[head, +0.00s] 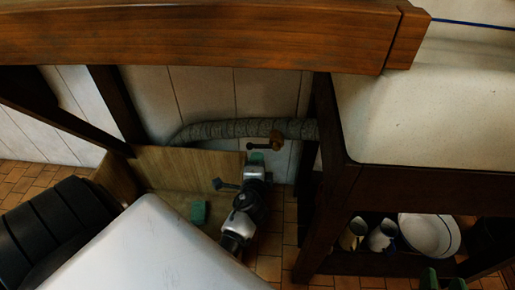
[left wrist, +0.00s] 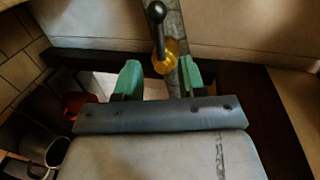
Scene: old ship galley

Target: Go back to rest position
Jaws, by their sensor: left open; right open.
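My left gripper (head: 257,160) reaches down below the grey pipe (head: 225,129), with green fingertips just under the brass valve (head: 276,140). In the left wrist view its two green fingers (left wrist: 160,78) stand wide apart with nothing between them. The valve (left wrist: 170,57) with its dark, ball-ended lever (left wrist: 157,22) shows just beyond them, and the lever lies roughly along the pipe. In the head view the lever points left. My right gripper (head: 443,281) shows only as two separated green fingertips at the bottom edge; it is open, and the rest is cut off.
A thick wooden beam (head: 200,32) crosses the top. A white sink (head: 430,115) on a dark wooden frame stands right, with jugs (head: 383,236) and a blue-rimmed basin (head: 432,233) on its lower shelf. A green block (head: 198,212) sits by a wooden panel (head: 185,168).

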